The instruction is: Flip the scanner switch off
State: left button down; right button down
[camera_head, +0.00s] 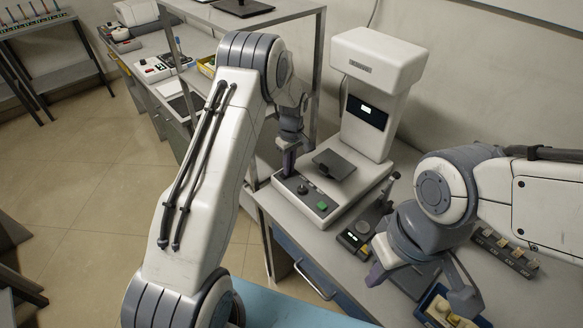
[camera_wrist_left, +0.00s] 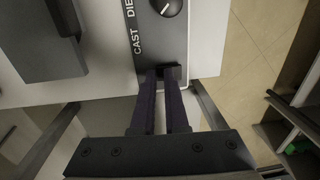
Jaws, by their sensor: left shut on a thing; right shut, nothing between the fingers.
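The scanner (camera_head: 375,90) is a white machine with a lit display, a dark plate and a dark front control panel (camera_head: 318,201) bearing a knob and a green button. My left gripper (camera_head: 289,163) reaches down to the left end of this panel. In the left wrist view its two dark fingers (camera_wrist_left: 166,82) are shut on a small dark switch (camera_wrist_left: 172,72) at the panel's end, beside the knob (camera_wrist_left: 167,5) and the lettering "CAST" and "DIE". The fingers hide part of the switch, and I cannot tell its position. My right gripper (camera_head: 376,274) is shut and empty at the lower right.
A small device with a lit display (camera_head: 354,239) stands on the bench right of the scanner. A tray of pale pieces (camera_head: 446,312) and a dark block rack (camera_head: 505,250) lie near my right arm. A shelf post (camera_head: 318,80) stands behind my left arm. Open floor lies left.

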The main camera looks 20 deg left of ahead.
pick_arm(q)
jog(key=shift+s+f, duration=0.4)
jog(key=shift+f, duration=0.25)
jog(key=shift+s+a, duration=0.4)
jog(key=shift+s, duration=0.2)
jog(key=shift+a, duration=0.1)
jog(key=shift+s+r+p, duration=0.1)
jog(key=shift+r+p, duration=0.05)
jog(key=shift+p, duration=0.15)
jog(key=shift+r, duration=0.3)
jog(key=r+p, duration=0.2)
jog(key=w+r+p, duration=0.1)
jog(key=r+p, duration=0.1)
jog(key=r, duration=0.1)
jog(key=shift+r, duration=0.2)
jog(key=shift+w+d+r+b, duration=0.25)
jog(key=shift+r+b, duration=0.2)
jog(key=shift+b, duration=0.45)
notch_tip(320, 180, up, 8)
jog(key=b, duration=0.1)
jog(key=shift+w, duration=0.2)
jog(key=shift+d+r, duration=0.1)
